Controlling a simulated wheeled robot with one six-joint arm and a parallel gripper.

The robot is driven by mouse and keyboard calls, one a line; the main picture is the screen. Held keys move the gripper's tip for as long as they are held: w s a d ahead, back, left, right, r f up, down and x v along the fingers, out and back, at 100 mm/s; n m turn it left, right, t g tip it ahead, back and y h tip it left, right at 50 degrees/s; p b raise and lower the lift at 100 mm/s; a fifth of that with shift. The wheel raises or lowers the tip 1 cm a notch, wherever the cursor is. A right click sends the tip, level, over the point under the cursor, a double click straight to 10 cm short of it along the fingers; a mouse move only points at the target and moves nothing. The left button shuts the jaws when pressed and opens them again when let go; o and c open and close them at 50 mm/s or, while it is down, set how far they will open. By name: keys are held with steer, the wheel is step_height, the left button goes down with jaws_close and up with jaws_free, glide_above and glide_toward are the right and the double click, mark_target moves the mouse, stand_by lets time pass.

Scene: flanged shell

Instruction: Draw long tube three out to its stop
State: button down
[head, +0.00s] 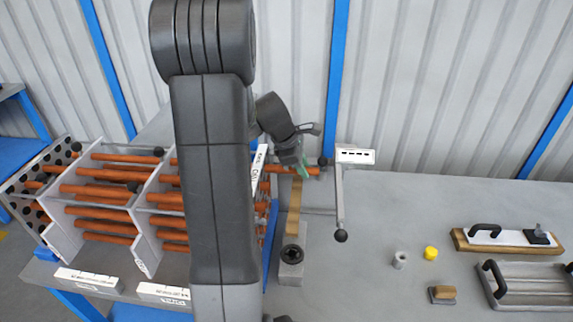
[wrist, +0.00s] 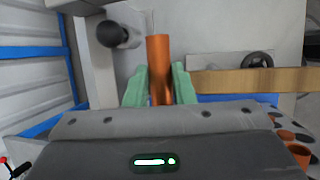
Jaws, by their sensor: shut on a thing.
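My gripper (head: 304,168) is shut on an orange long tube (head: 282,169) that sticks out to the right of the tube bundle in the head view. In the wrist view the green fingers (wrist: 159,90) stand on both sides of this tube (wrist: 158,55), and its free end points away from me. A black ball knob (wrist: 113,34) is left of that end. A post (head: 340,195) with a white sign (head: 355,156) stands to the right of the tube. I cannot tell whether the tube touches it. My arm hides part of the bundle, and I cannot read the tube's number.
Several orange tubes (head: 100,190) lie through white plates on the left. A wooden bar (head: 294,208) runs beside the gripper to a grey block (head: 291,273). A grey cylinder (head: 400,260), a yellow cap (head: 431,253) and handled plates (head: 530,285) are on the right. The bench centre-right is mostly clear.

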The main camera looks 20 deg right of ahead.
steer(key=shift+s+d, duration=0.25)
steer(key=shift+d, duration=0.3)
steer(key=shift+s+d, duration=0.25)
steer(key=shift+d, duration=0.25)
steer(key=c, duration=1.5)
jaws_free()
steer(key=shift+c, duration=0.2)
steer(key=o, duration=0.3)
steer(key=shift+s+d, duration=0.1)
steer(key=shift+d, duration=0.05)
steer(key=shift+a+r, duration=0.3)
steer(key=shift+r, duration=0.2)
steer(key=b+v, duration=0.1)
steer(key=v, duration=1.1)
steer(key=shift+a+r, duration=0.15)
steer(key=shift+r, duration=0.2)
